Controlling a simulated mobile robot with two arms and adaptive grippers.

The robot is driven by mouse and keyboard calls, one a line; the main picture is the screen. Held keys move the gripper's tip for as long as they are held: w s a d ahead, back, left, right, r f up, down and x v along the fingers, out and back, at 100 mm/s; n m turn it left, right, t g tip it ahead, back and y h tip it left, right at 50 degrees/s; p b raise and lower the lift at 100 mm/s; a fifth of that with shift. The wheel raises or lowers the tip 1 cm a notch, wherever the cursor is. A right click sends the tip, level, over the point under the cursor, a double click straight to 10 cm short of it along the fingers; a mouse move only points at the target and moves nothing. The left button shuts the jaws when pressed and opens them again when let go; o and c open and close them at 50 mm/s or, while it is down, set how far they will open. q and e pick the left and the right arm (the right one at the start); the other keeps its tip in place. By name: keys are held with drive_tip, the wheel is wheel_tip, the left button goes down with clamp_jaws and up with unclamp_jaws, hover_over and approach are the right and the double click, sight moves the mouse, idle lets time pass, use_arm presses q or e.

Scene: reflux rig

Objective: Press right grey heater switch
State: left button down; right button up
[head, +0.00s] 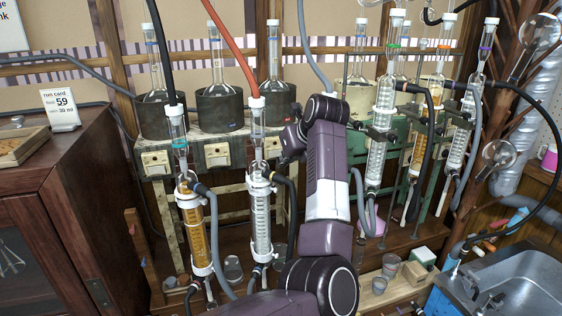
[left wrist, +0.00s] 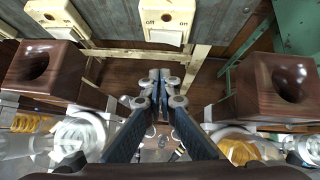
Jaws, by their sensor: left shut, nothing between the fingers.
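The grey heater bench (head: 185,147) carries cream switch boxes along its front. The right grey switch (head: 272,147) is at the bench's right end, partly beside my left wrist. In the left wrist view, the cream switch (left wrist: 168,18) with off and on marks is at the top centre, and another cream switch (left wrist: 58,15) is to its left. My left gripper (left wrist: 158,76) is shut and empty, its fingertips below the centre switch in the picture and apart from its rocker. In the head view my arm hides the fingertips. My right gripper is not in view.
Two condensers, one amber (head: 193,230) and one clear (head: 262,215), stand before the bench with hoses. Flasks sit in dark heaters (head: 220,108) on top. The green bench (head: 350,132) with more glassware is on the right. A sink (head: 510,285) is at lower right.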

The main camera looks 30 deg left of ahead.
use_arm(q)
drive_tip(key=s+a+b+v, duration=0.1)
drive_tip(key=b+v, duration=0.1)
drive_tip(key=v, duration=0.7)
drive_tip(key=shift+s+r, duration=0.2)
drive_tip(key=shift+r, duration=0.2)
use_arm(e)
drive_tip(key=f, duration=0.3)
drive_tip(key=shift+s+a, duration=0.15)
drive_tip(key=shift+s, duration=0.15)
